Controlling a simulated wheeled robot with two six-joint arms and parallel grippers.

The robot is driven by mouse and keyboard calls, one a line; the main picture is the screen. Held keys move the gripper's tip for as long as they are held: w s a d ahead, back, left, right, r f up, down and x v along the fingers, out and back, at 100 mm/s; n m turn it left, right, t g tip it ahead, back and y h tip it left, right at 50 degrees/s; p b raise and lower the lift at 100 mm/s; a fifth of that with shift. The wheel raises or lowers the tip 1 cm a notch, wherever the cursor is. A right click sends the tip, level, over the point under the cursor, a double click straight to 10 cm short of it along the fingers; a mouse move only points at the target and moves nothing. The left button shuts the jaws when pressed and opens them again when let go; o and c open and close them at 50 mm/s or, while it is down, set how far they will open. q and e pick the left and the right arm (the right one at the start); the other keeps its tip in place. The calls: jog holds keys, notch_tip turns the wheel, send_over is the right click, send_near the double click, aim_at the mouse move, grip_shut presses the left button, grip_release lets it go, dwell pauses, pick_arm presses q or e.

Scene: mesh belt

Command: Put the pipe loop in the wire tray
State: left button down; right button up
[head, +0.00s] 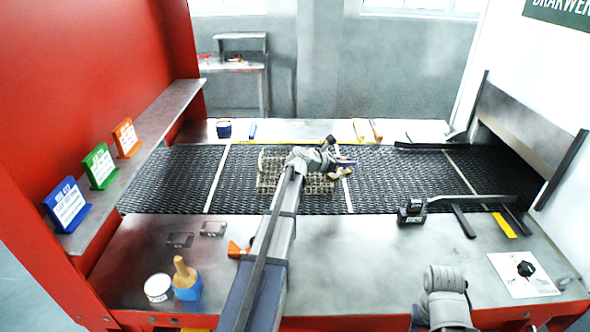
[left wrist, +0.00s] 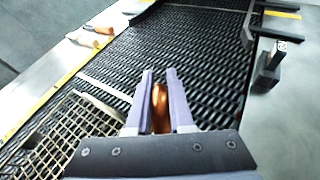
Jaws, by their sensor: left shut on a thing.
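The pipe loop (left wrist: 159,106) is copper-coloured and sits between the two purple fingers of my left gripper (left wrist: 159,82) in the left wrist view. My left gripper (head: 345,166) is shut on it, above the belt at the right end of the wire tray in the head view. The loop is mostly hidden in the head view. The wire tray (head: 268,181) is a beige wire-mesh basket on the belt, partly covered by my left arm. In the left wrist view the tray (left wrist: 62,140) lies at the lower left, beside the gripper. My right gripper is not in view.
The black mesh belt (head: 175,180) runs across, with pale crosswise strips. A black fixture with a bar (head: 411,212) stands at the belt's near right. On the near ledge are a white tub (head: 158,288), a blue pot with a brush (head: 186,280) and an orange object (head: 237,249).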

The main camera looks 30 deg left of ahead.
pick_arm(q)
jog(key=a+r+n+y+p, duration=0.2)
jog(key=a+n+y, duration=0.1)
jog(key=a, duration=1.5)
jog(key=shift+t, duration=0.4)
jog(key=f+b, duration=0.6)
jog(key=shift+s+b, duration=0.3)
jog(key=shift+f, duration=0.1)
notch_tip(320, 180, down, 4)
jog(key=b, duration=0.4)
jog(key=shift+r, duration=0.3)
jog(key=shift+f, duration=0.15)
jog(key=c, duration=0.8)
grip_release()
